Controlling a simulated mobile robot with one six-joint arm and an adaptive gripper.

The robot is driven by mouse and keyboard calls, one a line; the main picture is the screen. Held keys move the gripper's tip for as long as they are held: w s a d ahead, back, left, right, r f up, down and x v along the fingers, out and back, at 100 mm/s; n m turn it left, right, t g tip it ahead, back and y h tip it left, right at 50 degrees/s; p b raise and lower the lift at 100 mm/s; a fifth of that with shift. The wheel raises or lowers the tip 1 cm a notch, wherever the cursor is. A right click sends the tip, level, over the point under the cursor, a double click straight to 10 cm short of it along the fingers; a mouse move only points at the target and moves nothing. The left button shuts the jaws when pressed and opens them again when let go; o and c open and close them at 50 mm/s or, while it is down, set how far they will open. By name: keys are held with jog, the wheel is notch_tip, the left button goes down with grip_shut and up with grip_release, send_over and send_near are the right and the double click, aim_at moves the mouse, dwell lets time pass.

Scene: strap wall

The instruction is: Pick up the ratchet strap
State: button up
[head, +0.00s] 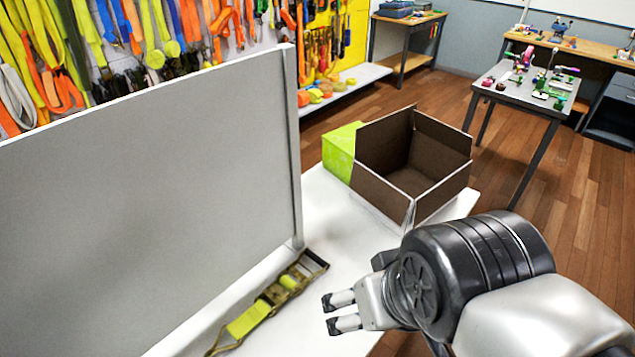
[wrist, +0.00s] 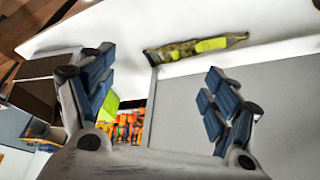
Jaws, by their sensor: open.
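The ratchet strap (head: 270,301) lies on the white table along the foot of a grey panel, in the lower middle of the head view. It has a dark metal ratchet body and yellow-green webbing. My gripper (head: 337,312) is just right of the strap in the head view, apart from it, with its fingers pointing left. In the wrist view the strap (wrist: 195,48) lies at the top, beyond the gap between the fingers. My gripper (wrist: 158,90) is open with nothing between its blue-padded fingers.
The tall grey panel (head: 150,190) stands right behind the strap. An open cardboard box (head: 388,197) and a lime-green box (head: 341,150) stand at the table's far end. The white tabletop (head: 330,235) is clear between strap and box. Straps hang on the back wall.

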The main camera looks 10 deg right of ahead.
jog(key=n+g+p, duration=0.2)
jog(key=n+g, duration=0.3)
jog(key=n, duration=2)
send_over(276, 291)
jog(key=f, duration=3)
jog(key=shift+d+f, duration=0.2)
jog(key=shift+f, duration=0.1)
jog(key=shift+a+f+b, duration=0.15)
jog(key=shift+f+b, duration=0.6)
jog(key=shift+f, duration=2.45)
jog(key=shift+r, duration=0.1)
